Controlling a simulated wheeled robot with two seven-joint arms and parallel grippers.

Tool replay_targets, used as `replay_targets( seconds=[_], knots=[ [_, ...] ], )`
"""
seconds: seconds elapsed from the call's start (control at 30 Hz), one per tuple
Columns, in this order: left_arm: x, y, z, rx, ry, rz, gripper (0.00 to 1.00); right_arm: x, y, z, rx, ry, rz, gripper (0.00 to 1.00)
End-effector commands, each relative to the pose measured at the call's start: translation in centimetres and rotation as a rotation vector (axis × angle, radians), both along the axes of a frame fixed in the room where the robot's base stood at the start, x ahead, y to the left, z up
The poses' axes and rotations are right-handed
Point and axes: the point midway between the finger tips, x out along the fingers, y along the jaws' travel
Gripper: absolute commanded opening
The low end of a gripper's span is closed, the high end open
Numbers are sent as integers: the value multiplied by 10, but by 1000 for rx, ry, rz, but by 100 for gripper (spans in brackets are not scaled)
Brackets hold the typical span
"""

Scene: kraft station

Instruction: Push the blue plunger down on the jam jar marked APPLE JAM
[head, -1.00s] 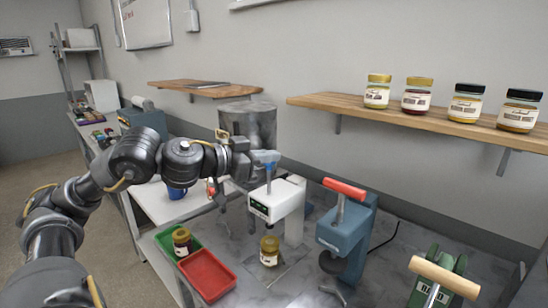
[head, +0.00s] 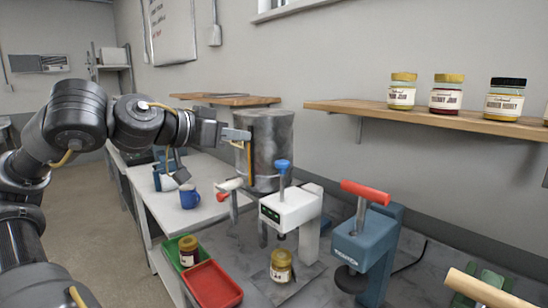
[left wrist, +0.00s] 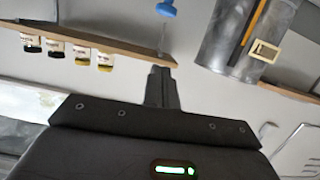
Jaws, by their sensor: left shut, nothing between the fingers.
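A jar with a gold lid (head: 281,266) stands upright under the white press (head: 289,207); its label is too small to read. The blue plunger (head: 283,166) stands up on its rod above the press head. The plunger also shows at the top of the left wrist view (left wrist: 166,9). My left gripper (head: 243,135) is shut and empty, up and to the left of the plunger, apart from it in the picture. Its closed fingers show in the left wrist view (left wrist: 161,88). My right gripper is not in view.
A blue press with a red handle (head: 366,193) stands right of the white one. A grey metal drum (head: 266,155) stands behind my gripper. A red tray (head: 212,285) and a green tray holding a jar (head: 188,251) lie at left. Jars line the wall shelf (head: 430,118).

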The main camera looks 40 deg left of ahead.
Motion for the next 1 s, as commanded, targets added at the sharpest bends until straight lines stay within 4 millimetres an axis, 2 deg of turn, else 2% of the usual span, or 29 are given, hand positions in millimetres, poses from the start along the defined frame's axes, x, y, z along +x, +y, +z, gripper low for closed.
replay_targets(
  seconds=[0.17,0.4,0.7,0.73,0.8,1.0],
  knots=[
    [17,-3,0,-3,4,-5,0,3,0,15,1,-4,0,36],
    [60,-7,-6,-6,4,-6,0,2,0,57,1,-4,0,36],
    [99,-12,-18,-5,0,-5,0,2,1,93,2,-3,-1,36],
    [97,-11,-35,-2,2,-3,0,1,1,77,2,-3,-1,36],
    [97,-11,-46,1,2,-2,0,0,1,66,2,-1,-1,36],
    [97,-12,-61,0,1,-1,0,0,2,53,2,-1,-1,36]
  ],
)
